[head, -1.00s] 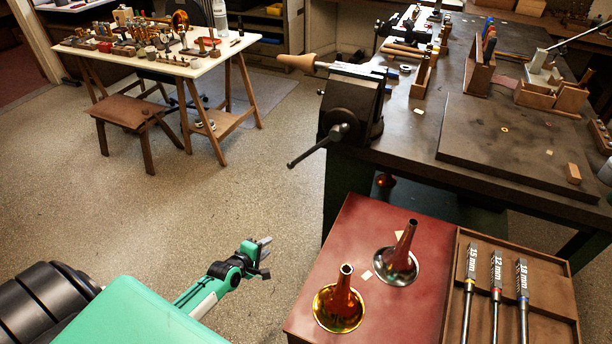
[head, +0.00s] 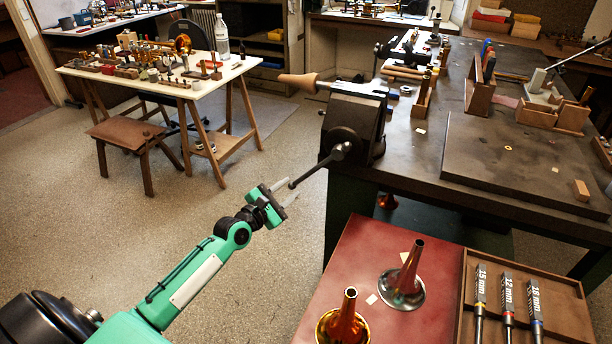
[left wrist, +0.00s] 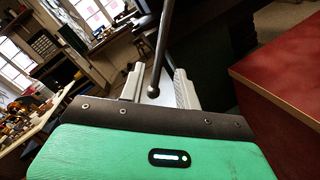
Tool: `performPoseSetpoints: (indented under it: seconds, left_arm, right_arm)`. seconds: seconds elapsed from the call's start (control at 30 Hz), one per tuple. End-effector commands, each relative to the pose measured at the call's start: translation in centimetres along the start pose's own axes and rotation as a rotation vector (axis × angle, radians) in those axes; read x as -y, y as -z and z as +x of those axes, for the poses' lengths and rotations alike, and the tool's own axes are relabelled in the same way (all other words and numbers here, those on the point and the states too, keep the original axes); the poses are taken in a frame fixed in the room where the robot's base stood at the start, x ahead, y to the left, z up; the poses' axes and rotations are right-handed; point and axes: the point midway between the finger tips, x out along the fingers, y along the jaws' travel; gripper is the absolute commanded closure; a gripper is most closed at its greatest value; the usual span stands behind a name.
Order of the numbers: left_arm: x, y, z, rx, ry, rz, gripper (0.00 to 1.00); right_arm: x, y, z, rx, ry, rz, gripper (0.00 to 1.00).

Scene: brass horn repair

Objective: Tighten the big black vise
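The big black vise (head: 352,122) is mounted at the left end of the dark workbench. Its handle bar (head: 318,167) slants down to the left and ends in a small knob. My left gripper (head: 284,192) is open at the bar's lower end. In the left wrist view the gripper (left wrist: 154,92) has its two pale fingers apart, with the handle bar (left wrist: 161,50) and its ball end between them; neither finger clearly touches it. The wooden-handled tool (head: 298,82) lies on top of the vise. My right gripper is not in view.
A red-topped cabinet (head: 365,262) with two brass bells and a wooden tray (head: 545,272) of labelled rods stands in front of the bench. A white table (head: 160,68) with small parts and a stool (head: 128,133) stand at the left. The floor between is clear.

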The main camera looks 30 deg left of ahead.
Motion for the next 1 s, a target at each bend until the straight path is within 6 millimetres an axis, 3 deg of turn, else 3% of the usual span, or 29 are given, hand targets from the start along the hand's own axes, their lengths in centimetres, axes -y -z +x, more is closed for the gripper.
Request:
performPoseSetpoints:
  seconds: [0.3, 0.5, 1.0]
  left_arm:
    - [-0.1, 0.0, 5.1, 0.001, -0.001, 0.001, 0.67]
    - [0.0, 0.0, 7.4, -0.001, 0.000, 0.003, 0.67]
    - [0.1, 0.1, 8.6, -0.001, 0.001, 0.002, 0.67]
  right_arm:
    - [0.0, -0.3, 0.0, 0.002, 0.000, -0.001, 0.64]
    - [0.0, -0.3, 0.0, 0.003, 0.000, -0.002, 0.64]
    - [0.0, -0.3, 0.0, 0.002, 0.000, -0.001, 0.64]
